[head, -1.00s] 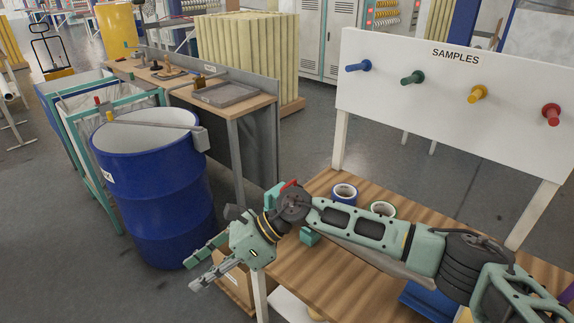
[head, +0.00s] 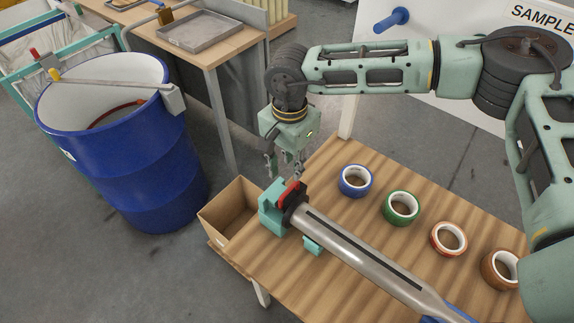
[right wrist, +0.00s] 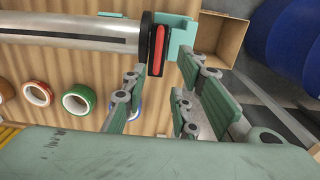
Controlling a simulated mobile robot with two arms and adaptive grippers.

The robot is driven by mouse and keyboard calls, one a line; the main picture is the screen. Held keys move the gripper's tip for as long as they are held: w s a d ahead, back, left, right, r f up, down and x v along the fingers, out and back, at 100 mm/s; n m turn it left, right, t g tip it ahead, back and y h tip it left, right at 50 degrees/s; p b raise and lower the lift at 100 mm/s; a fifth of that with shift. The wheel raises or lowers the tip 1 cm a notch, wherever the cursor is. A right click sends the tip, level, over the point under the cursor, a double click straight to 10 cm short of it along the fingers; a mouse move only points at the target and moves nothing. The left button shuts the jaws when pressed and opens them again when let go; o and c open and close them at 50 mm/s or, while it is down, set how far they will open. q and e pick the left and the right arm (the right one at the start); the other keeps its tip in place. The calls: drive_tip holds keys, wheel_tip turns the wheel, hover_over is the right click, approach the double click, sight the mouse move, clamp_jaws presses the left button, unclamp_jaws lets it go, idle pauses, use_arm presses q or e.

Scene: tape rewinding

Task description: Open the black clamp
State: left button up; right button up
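The black clamp (head: 293,203) is a dark ring around the left end of a long metal shaft (head: 350,244), with a red lever (head: 290,191) on it. A teal holder (head: 270,210) sits beside it at the shaft's end. In the right wrist view the black clamp (right wrist: 146,44) and its red lever (right wrist: 158,50) show near the top middle. My right gripper (head: 284,168) points down just above the clamp and holder. In the right wrist view my right gripper (right wrist: 162,72) is open, its fingers apart on either side of the red lever's line. My left gripper is not in view.
Tape rolls in blue (head: 356,180), green (head: 400,207), orange (head: 449,238) and brown (head: 500,268) lie on the wooden table (head: 340,150). A cardboard box (head: 207,218) stands off its left edge. A blue barrel (head: 130,150) stands further left.

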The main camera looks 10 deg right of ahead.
sight(289, 189)
drive_tip(key=f, duration=0.1)
drive_tip(key=s+f+p, duration=0.1)
drive_tip(key=f, duration=0.1)
drive_tip(key=shift+s+f+p, duration=0.3)
drive_tip(key=shift+p, duration=0.1)
drive_tip(key=shift+w+a+f+p, duration=0.1)
drive_tip(key=shift+w+f+p, duration=0.1)
drive_tip(key=shift+f, duration=0.35)
drive_tip(key=shift+w+f+p, duration=0.1)
drive_tip(key=shift+w+f, duration=0.1)
drive_tip(key=shift+f, duration=0.75)
clamp_jaws()
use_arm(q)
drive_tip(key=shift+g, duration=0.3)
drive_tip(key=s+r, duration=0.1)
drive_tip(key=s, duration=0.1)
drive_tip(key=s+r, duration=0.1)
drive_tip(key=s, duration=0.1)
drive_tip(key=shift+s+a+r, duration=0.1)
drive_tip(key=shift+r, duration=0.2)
